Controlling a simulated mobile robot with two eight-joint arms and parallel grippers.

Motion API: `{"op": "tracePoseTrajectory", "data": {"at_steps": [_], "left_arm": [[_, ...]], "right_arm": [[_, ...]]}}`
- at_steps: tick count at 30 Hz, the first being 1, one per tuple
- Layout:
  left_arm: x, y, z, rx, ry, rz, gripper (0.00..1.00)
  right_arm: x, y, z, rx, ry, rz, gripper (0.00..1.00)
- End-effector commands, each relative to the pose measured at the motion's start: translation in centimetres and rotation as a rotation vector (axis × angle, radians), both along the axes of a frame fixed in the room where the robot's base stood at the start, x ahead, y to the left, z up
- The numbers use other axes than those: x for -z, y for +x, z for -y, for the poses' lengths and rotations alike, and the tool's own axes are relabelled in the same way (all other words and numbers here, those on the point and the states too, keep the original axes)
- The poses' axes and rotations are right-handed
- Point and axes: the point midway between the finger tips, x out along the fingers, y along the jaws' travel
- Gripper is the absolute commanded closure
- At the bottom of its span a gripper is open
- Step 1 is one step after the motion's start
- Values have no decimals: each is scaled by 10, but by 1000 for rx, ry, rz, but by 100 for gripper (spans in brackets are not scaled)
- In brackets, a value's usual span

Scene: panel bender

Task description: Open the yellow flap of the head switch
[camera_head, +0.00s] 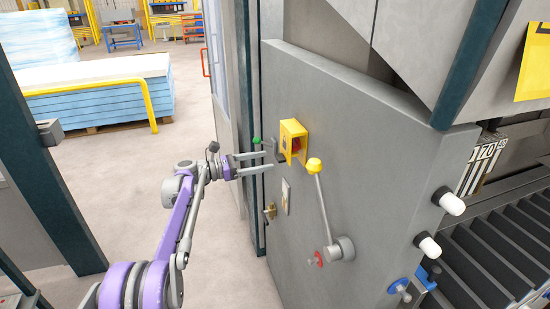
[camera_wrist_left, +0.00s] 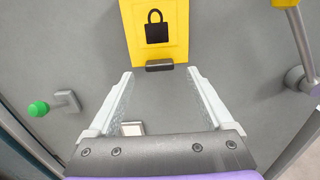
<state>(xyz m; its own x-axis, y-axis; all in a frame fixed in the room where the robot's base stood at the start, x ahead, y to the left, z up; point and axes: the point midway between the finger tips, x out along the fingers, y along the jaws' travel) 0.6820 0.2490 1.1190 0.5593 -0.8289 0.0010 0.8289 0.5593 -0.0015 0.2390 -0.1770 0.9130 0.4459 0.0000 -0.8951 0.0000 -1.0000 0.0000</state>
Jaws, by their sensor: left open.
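The yellow head switch (camera_head: 293,133) is mounted on the grey machine panel, and a bit of red shows at its right side in the head view. Its yellow flap (camera_wrist_left: 172,45) carries a black padlock sign and hangs down over the front, with a dark tab (camera_wrist_left: 159,65) at its lower edge. My left gripper (camera_head: 268,160) is open and empty, just left of and below the switch. In the left wrist view the fingertips (camera_wrist_left: 160,73) straddle the space just below the tab, apart from the flap as far as I can tell. My right gripper is not in view.
A lever with a yellow knob (camera_head: 314,165) stands right of the switch. A green-knobbed handle (camera_head: 257,140) sits left of it, close to my gripper; it also shows in the left wrist view (camera_wrist_left: 38,109). A red knob (camera_head: 319,258) is lower down.

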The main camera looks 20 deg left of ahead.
Motion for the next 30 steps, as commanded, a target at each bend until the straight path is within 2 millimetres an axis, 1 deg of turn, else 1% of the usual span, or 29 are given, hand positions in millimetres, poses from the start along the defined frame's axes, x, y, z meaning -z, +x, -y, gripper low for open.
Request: {"op": "tracePoseTrajectory", "data": {"at_steps": [1,3,7,12,19,20,21,23,27,29,30], "left_arm": [[-1,6,9,2,1,1,15],[-1,12,18,2,1,1,15],[-1,20,30,1,1,1,15],[0,25,37,0,1,0,15],[0,25,37,-1,2,1,15],[0,25,37,-1,2,1,19],[0,25,37,-1,2,1,26],[0,25,37,-1,2,1,37],[0,25,37,-1,2,1,62],[0,25,37,-1,2,1,73],[0,25,37,-1,2,1,80]], "right_arm": [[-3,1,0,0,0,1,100],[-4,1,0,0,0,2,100],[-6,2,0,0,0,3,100],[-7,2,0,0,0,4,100],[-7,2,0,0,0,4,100],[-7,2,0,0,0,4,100],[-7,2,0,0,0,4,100],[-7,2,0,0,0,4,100],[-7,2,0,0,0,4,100],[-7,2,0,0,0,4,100],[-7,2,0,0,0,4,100]]}}
